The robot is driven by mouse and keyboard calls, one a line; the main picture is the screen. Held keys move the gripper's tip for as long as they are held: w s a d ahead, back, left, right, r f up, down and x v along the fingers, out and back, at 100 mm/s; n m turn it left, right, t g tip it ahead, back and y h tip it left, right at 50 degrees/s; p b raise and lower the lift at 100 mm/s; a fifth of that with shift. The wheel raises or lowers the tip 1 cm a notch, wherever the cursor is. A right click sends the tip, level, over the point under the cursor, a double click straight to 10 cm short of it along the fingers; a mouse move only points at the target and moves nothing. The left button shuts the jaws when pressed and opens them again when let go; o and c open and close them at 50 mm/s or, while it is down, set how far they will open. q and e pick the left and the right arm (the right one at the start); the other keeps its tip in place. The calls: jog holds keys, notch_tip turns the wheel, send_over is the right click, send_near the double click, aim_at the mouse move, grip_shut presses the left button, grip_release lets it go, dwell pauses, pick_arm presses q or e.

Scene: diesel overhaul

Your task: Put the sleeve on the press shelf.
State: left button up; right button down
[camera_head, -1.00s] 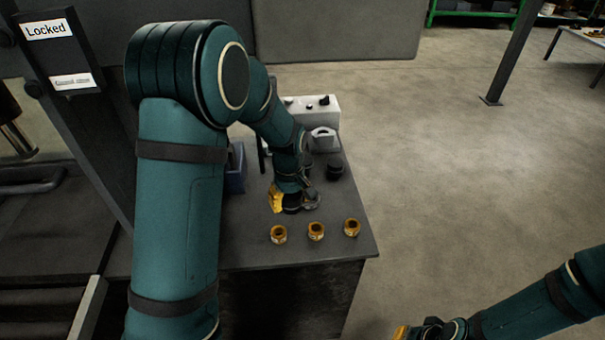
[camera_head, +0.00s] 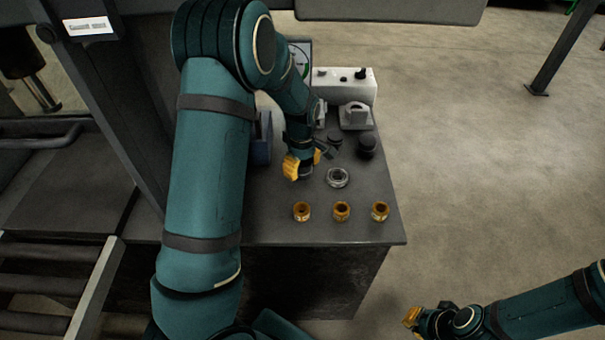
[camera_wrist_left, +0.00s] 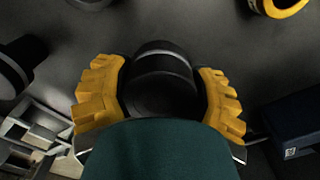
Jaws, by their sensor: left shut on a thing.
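My left gripper (camera_head: 303,164) is over the dark bench, its arm coming in from the left. In the left wrist view, its yellow fingers (camera_wrist_left: 160,88) are shut on a black cylindrical piece (camera_wrist_left: 163,72) with a pale band, probably the sleeve. In the head view the gripper mostly hides this piece. The likely press shelf is a flat dark plate (camera_head: 65,195) in the press frame at the left, but I cannot be sure. My right gripper (camera_head: 428,320) is low at the right, away from the bench; its opening is unclear.
Three brass rings (camera_head: 341,211) stand along the bench's front. A silver ring (camera_head: 337,178) lies behind them. A black cylinder (camera_head: 367,146), a grey-white fixture (camera_head: 356,116) and a control box (camera_head: 345,84) are farther back. A blue bin (camera_head: 262,140) is left of the gripper. A dark press upright (camera_head: 105,110) stands left.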

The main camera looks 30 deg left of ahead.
pick_arm(q)
notch_tip(320, 180, down, 3)
jog(key=shift+r, duration=0.1)
jog(key=shift+r, duration=0.1)
jog(key=shift+b, duration=0.3)
jog(key=o, duration=1.4)
jog(key=shift+f, duration=0.2)
jog(key=shift+r, duration=0.1)
notch_tip(320, 180, up, 8)
jog(key=shift+f+p, duration=0.2)
jog(key=shift+p, duration=0.75)
